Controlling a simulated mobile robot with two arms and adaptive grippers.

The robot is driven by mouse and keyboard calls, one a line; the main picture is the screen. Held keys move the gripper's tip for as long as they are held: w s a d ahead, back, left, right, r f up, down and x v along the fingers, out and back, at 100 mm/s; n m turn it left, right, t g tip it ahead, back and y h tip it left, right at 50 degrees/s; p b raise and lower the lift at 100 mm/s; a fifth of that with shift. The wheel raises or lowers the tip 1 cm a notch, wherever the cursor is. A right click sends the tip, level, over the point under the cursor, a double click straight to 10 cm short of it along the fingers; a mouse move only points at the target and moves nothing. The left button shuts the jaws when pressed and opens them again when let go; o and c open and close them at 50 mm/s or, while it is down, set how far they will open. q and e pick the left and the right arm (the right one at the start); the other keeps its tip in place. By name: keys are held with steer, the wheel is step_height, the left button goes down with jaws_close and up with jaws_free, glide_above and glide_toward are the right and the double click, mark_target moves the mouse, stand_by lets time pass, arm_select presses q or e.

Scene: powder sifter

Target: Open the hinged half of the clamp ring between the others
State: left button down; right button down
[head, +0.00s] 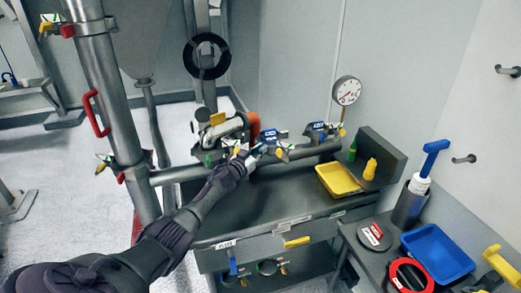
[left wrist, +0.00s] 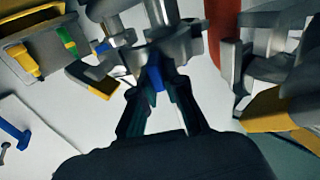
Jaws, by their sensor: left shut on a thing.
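Several clamps sit along the horizontal metal pipe over the bench. The middle clamp ring (head: 270,136) carries a blue tag; another clamp (head: 318,131) with a blue tag is to its right, and one more (head: 207,143) is to its left. My left gripper (head: 251,157) reaches in from the lower left at the middle clamp. In the left wrist view the gripper (left wrist: 157,84) is shut on a small blue part (left wrist: 155,77) beside grey metal clamp pieces (left wrist: 178,42). Whether the hinged half is swung open is too small to tell. My right gripper is out of view.
An orange-red elbow (head: 253,126) stands close to the left gripper. A yellow tray (head: 339,180) and yellow bottle (head: 370,169) are on the bench at right. A pressure gauge (head: 347,91) stands behind. A blue tray (head: 438,252) lies on the lower right table.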

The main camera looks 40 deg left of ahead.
arm_select(q)
steer(key=c, duration=1.2)
jaws_free()
steer(key=shift+a, duration=0.1)
steer(key=s, duration=1.2)
steer(key=shift+d, duration=0.2)
